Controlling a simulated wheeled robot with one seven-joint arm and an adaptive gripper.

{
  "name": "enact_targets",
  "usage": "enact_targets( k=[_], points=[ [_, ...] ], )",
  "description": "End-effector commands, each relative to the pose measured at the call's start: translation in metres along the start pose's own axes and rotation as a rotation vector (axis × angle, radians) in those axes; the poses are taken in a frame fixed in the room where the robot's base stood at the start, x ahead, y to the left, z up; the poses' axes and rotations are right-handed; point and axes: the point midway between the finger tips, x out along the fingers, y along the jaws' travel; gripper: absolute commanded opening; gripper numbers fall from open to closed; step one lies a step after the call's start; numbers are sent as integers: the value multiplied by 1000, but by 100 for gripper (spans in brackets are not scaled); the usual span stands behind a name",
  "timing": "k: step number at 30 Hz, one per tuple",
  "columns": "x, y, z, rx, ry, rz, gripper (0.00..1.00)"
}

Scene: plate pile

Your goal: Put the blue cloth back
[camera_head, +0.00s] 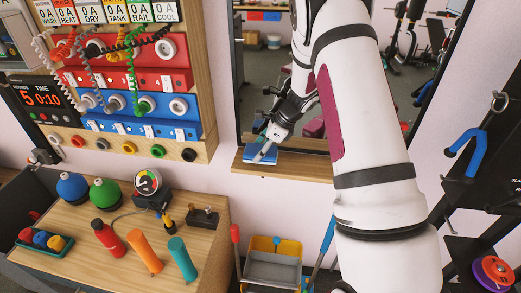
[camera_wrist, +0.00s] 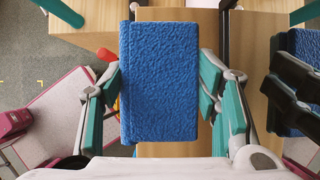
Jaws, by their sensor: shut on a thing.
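The blue cloth (camera_wrist: 160,80) is a thick, textured, folded block and fills the middle of the wrist view. My gripper (camera_wrist: 160,95) is shut on it, with a teal-padded finger against each of its long sides. In the head view my gripper (camera_head: 267,146) reaches down to the wooden ledge (camera_head: 300,167) under the mirror. The cloth shows there (camera_head: 261,156) at the ledge's left part, partly covered by the fingers. I cannot tell whether it rests on the ledge or is just above it.
A large mirror (camera_head: 255,85) stands behind the ledge. What looks like a reflection of the cloth (camera_wrist: 300,70) shows at the right in the wrist view. A wooden table (camera_head: 85,225) with bottles and kettlebell-like balls is at lower left. The ledge's right part is bare.

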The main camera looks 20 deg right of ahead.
Motion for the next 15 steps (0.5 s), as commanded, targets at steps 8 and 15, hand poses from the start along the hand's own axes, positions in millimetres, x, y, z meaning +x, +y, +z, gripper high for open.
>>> enact_targets(
  k=[8,15],
  points=[
    [8,0,-4,2,0,2,34],
    [22,0,-13,1,0,1,34]
  ],
)
